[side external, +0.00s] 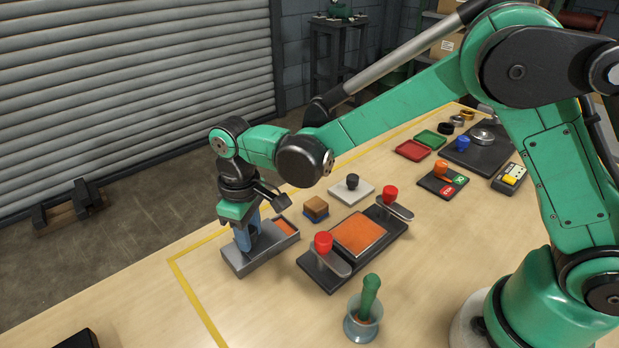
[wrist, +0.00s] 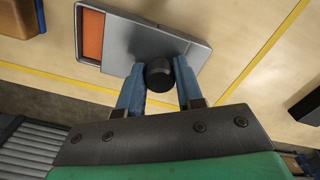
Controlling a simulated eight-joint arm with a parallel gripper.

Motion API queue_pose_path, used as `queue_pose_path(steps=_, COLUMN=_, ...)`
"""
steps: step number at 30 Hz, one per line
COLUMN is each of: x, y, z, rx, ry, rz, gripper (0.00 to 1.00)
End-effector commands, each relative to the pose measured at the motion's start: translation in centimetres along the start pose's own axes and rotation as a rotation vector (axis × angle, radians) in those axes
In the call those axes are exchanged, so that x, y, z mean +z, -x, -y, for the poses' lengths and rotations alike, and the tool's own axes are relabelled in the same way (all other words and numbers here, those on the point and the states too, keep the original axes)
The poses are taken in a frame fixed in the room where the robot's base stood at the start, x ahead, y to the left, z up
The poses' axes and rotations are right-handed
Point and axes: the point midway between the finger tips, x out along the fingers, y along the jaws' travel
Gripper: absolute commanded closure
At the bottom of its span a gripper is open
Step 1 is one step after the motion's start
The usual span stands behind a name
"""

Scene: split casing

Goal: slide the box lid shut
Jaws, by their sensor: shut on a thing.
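The grey box (side external: 236,268) stands on the wooden table near its far left edge. Its grey lid (side external: 268,240) covers much of the top, and an orange inside (side external: 284,227) shows at the right end. In the wrist view the lid (wrist: 140,45) lies over the box, with the orange opening (wrist: 93,36) at the left end. A round black knob (wrist: 159,74) stands on the lid. My gripper (wrist: 160,78) has its blue fingers on both sides of the knob, shut on it. In the side view my gripper (side external: 246,238) reaches down onto the box and hides the knob.
A dark plate with an orange panel (side external: 360,234) and red knobs (side external: 323,242) lies right of the box. A brown and blue block (side external: 316,208) stands close by. A mortar with a green pestle (side external: 368,300) stands in front. The table left of the box is bare.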

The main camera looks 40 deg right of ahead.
Motion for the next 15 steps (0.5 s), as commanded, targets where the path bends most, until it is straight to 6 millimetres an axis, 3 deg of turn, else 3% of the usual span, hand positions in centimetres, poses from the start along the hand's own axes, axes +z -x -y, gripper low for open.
queue_pose_path(steps=15, x=1.3, y=0.0, z=-2.4, rx=0.001, ry=-0.002, rz=-0.002, gripper=1.00)
